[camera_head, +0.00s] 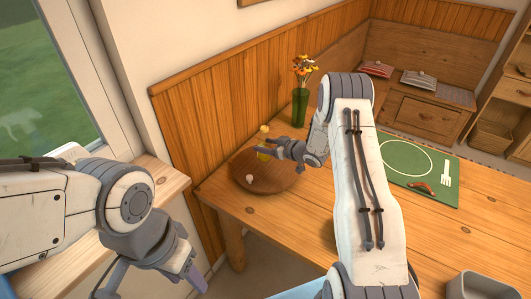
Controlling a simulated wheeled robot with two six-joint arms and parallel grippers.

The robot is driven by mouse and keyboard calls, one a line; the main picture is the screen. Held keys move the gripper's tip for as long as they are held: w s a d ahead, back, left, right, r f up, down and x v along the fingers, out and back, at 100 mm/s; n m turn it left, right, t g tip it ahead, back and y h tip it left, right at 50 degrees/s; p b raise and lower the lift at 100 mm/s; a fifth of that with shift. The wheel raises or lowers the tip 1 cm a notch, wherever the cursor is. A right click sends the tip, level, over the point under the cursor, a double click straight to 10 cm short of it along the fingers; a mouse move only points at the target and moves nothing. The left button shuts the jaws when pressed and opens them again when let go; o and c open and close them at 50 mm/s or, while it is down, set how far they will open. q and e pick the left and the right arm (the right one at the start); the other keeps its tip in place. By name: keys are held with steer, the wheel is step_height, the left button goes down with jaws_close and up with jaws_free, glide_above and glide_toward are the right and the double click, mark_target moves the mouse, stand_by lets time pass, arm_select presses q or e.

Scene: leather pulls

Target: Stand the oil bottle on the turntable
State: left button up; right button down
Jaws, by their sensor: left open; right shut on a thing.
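The oil bottle (263,155) is a small yellow bottle, upright, at the far side of the turntable. The turntable (268,183) is a round brown wooden disc at the left end of the table. My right gripper (264,149) reaches in from the right and is shut on the bottle, its fingers covering the bottle's middle. I cannot tell whether the bottle's base touches the disc. My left gripper (150,282) is open and empty at the lower left, below the window sill and away from the table.
A small white object (249,178) stands on the turntable's left part. A green vase with flowers (300,105) stands behind my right arm. A grey bin (480,286) is at the lower right.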

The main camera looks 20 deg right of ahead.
step_height(320, 180, down, 3)
steer(key=shift+a+f+p, duration=0.1)
steer(key=shift+f+p, duration=0.05)
steer(key=shift+p, duration=0.25)
steer(key=shift+w+f, duration=0.1)
steer(key=shift+f, duration=0.25)
steer(key=shift+f, duration=0.1)
steer(key=shift+c, duration=0.3)
jaws_free()
steer(key=shift+f, duration=0.1)
